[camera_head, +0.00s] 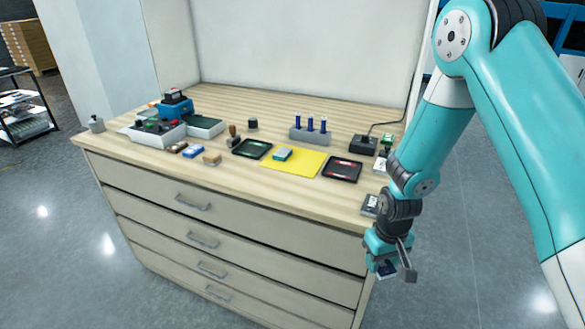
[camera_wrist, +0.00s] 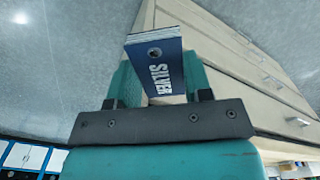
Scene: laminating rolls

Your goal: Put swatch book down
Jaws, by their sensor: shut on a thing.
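The swatch book (camera_wrist: 160,68) is a dark blue stack with pale page edges, a round rivet and the word SILVER. In the wrist view it sits between the fingers of my gripper (camera_wrist: 158,97), which is shut on it. In the head view my gripper (camera_head: 388,268) hangs off the right front corner of the drawer cabinet, below the level of its top. A small dark blue part of the book (camera_head: 387,271) shows there beneath the gripper. The book is held in the air, clear of the worktop.
The wooden worktop (camera_head: 300,185) holds a yellow mat (camera_head: 305,165), a black tray (camera_head: 343,169), another black tray (camera_head: 252,149), a rack with blue pegs (camera_head: 309,134) and a blue-topped machine (camera_head: 174,109). Small blocks lie near the front edge. Drawer handles (camera_head: 192,202) project from the front.

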